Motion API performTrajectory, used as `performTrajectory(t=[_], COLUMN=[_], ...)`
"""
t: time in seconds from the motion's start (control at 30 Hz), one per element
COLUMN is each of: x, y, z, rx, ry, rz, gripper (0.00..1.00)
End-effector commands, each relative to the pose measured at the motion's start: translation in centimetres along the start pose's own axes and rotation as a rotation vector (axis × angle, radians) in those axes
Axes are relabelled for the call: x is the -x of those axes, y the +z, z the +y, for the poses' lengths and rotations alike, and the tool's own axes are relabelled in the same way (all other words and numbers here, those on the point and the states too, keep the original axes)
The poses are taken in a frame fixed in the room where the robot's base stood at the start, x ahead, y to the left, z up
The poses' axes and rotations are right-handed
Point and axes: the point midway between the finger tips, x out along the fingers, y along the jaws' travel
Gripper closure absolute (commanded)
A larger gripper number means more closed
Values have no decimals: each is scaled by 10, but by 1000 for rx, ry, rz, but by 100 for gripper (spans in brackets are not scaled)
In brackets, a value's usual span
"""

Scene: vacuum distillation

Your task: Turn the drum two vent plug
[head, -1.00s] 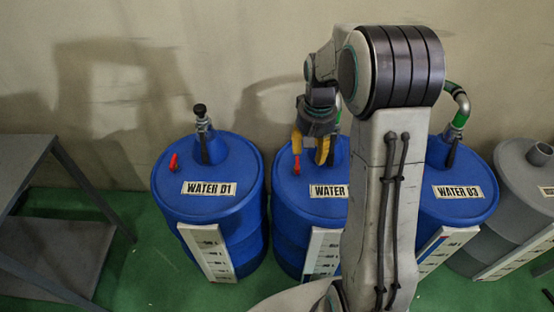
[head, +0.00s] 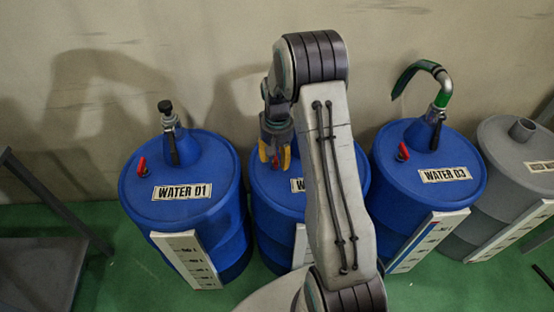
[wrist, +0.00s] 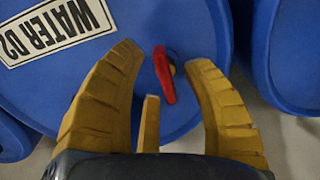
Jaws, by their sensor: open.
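The drum two vent plug (wrist: 164,75) is a red handle on top of the blue WATER 02 drum (wrist: 190,20). In the wrist view it lies just beyond and between my fingertips, nearer the right one. My gripper (wrist: 167,52) has yellow fingers spread open, with nothing held. In the head view my gripper (head: 274,158) points down over the middle drum (head: 262,200), and a bit of the red plug (head: 275,161) shows between the fingers. My arm hides much of that drum. I cannot tell whether a finger touches the plug.
The WATER 01 drum (head: 190,210) stands to the left and the WATER 03 drum (head: 400,190) to the right, both with red plugs. A grey drum (head: 500,160) is at far right. A grey table (head: 30,245) is at left. The wall is close behind.

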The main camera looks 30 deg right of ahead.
Motion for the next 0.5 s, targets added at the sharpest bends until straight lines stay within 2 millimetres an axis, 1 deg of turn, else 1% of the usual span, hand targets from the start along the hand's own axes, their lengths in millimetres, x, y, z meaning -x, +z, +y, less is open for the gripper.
performTrajectory(t=[0.03, 0.13, 0.5], x=[-4, -8, -9], y=[0, 0, 0], z=[0, 0, 0], rx=[0, 0, 0], ry=[0, 0, 0], rz=[-1, 0, 0], gripper=[55, 55, 55])
